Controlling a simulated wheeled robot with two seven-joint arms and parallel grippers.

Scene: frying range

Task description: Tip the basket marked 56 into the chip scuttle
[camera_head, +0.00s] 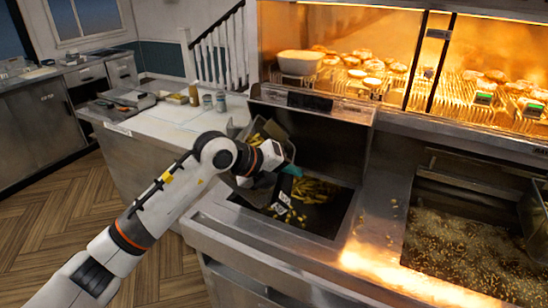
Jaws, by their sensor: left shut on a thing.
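My left gripper (275,158) is shut on a basket and holds it over the chip scuttle. The wire basket (243,133) is mostly hidden behind my left wrist and looks tilted, with yellow chips showing inside. A teal part (291,169), perhaps its handle, shows beside the gripper. The chip scuttle (341,215) is a dark well in the steel counter, and yellow chips lie in it. White tags with dark marks show low in the well; I cannot read a 56. My right gripper is not in view.
A fryer vat (459,245) with bubbling oil is at the right. A lit heated cabinet (420,60) with food on racks stands behind. A raised steel panel (318,128) backs the scuttle. A white worktop (175,120) with jars lies at the back left.

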